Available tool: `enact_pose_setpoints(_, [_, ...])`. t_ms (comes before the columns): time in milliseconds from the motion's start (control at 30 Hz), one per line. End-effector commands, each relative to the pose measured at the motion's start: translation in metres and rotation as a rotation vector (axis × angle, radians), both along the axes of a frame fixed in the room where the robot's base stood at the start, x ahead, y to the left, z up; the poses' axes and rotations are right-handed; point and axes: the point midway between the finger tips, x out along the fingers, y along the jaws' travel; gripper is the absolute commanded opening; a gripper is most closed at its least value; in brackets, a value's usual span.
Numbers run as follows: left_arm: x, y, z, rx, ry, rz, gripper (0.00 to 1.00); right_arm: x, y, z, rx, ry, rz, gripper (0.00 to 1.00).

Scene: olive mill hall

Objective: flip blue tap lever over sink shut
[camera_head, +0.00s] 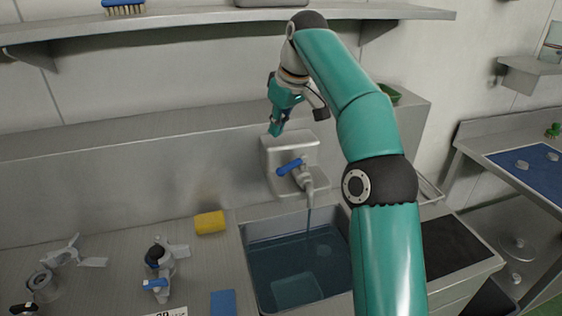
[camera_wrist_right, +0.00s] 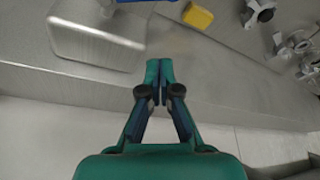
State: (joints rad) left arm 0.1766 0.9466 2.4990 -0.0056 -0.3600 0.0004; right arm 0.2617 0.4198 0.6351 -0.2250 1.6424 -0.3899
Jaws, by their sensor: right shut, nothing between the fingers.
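The tap's blue lever (camera_head: 290,166) sits on the grey metal tap (camera_head: 304,180), which comes out of a steel box on the back wall. The lever slants across the tap body, its free end toward the left. A thin stream seems to run from the spout into the sink (camera_head: 248,262), where water stands. My right gripper (camera_head: 275,129) is shut and empty, above and slightly left of the lever, apart from it. In the right wrist view the gripper (camera_wrist_right: 159,66) shows closed fingertips, and a blue piece, probably the lever (camera_wrist_right: 140,1), is cut by the top edge. My left gripper is not in view.
A yellow sponge (camera_head: 210,222) lies left of the sink, with a blue cloth (camera_head: 223,302) nearer. Loose metal fittings (camera_head: 160,262) stand on the left counter, one with a blue handle. A shelf (camera_head: 220,18) runs overhead. A blue-topped table (camera_head: 530,165) is at right.

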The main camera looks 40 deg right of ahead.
Motion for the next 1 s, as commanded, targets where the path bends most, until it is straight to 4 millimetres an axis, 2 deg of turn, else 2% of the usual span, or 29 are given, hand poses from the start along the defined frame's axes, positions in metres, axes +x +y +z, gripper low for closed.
enact_pose_setpoints(33, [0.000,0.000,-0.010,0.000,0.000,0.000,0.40,0.003,0.000,-0.016,0.001,0.003,0.000,0.00])
enact_pose_setpoints(267, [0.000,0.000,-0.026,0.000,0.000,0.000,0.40,0.021,0.000,-0.062,0.002,0.004,0.000,0.00])
enact_pose_setpoints(400, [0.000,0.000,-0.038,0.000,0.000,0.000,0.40,0.002,0.000,-0.068,0.001,0.000,-0.002,0.00])
enact_pose_setpoints(600, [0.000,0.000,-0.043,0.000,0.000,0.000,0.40,-0.012,0.000,-0.074,0.001,-0.001,-0.001,0.00])
enact_pose_setpoints(1000, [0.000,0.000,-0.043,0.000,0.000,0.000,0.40,-0.015,0.000,-0.074,0.001,-0.001,-0.001,0.00])
